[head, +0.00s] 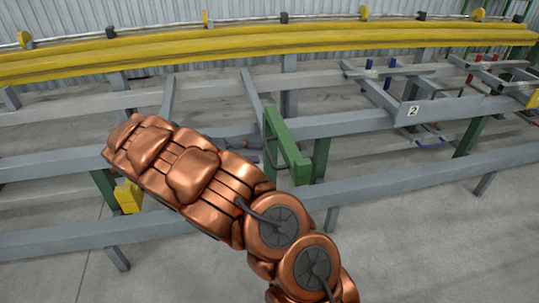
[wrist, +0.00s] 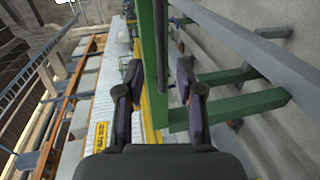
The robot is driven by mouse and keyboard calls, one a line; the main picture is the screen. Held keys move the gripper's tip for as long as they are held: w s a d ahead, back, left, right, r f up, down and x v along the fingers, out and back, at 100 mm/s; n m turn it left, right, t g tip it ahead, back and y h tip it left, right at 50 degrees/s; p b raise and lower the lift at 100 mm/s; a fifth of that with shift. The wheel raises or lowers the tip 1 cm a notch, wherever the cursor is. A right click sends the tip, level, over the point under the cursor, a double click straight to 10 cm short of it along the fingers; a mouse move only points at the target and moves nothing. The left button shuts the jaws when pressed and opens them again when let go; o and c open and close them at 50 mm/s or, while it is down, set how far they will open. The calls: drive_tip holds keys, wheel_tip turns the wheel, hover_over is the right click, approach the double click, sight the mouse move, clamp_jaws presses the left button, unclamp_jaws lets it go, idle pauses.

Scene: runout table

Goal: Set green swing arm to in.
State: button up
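The green swing arm (head: 288,145) is at the middle of the head view, a green bar slanting out over the grey rails toward the front. In the wrist view, a long green bar (wrist: 149,60) runs down from the top edge between the fingers of my gripper (wrist: 157,74); it looks like the swing arm. A second green bar (wrist: 235,105) joins it from the right, behind the right finger. The fingers stand apart on either side of the bar. I cannot tell whether either finger touches it. In the head view my copper arm hides the gripper.
Grey rails (head: 400,180) run across the front. Long yellow beams (head: 220,45) run along the back by a corrugated wall. A yellow block (head: 128,197) is beside a green post at left. A "2" plate (head: 413,110) is at right. Bare concrete floor lies in front.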

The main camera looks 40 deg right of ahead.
sight(270, 154)
drive_tip(key=x, duration=0.5)
drive_tip(key=shift+d+f, duration=0.1)
drive_tip(key=shift+d, duration=0.1)
clamp_jaws()
idle(0.5)
